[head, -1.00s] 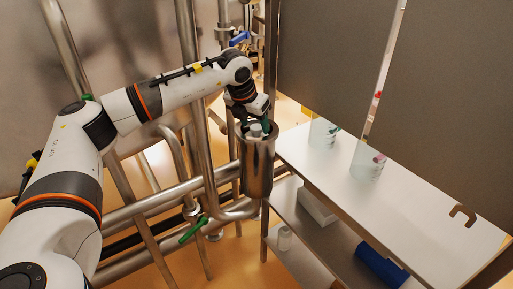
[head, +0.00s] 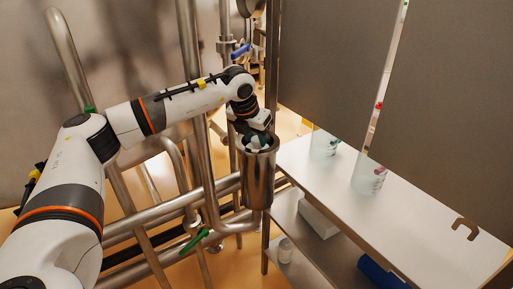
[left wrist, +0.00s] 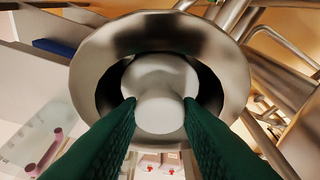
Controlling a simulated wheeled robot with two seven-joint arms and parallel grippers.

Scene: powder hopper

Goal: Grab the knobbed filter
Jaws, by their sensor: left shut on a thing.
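The knobbed filter (left wrist: 160,75) is a pale, round piece with a knob, seen from above in the left wrist view. It sits inside the round mouth of a steel hopper cylinder (left wrist: 110,40), with a dark gap around it. My left gripper (left wrist: 159,110) has its green fingers on both sides of the knob and is shut on it. In the head view the left gripper (head: 257,138) is at the top of the steel cylinder (head: 258,182), pointing down into it, and mostly hides the filter. My right gripper is not in view.
Steel pipes (head: 150,212) run beside and behind the cylinder, with a green valve handle (head: 195,241). A white shelf (head: 410,215) at the right holds two clear beakers (head: 368,178). Grey panels (head: 447,110) stand above it. A blue roll (head: 382,275) lies lower down.

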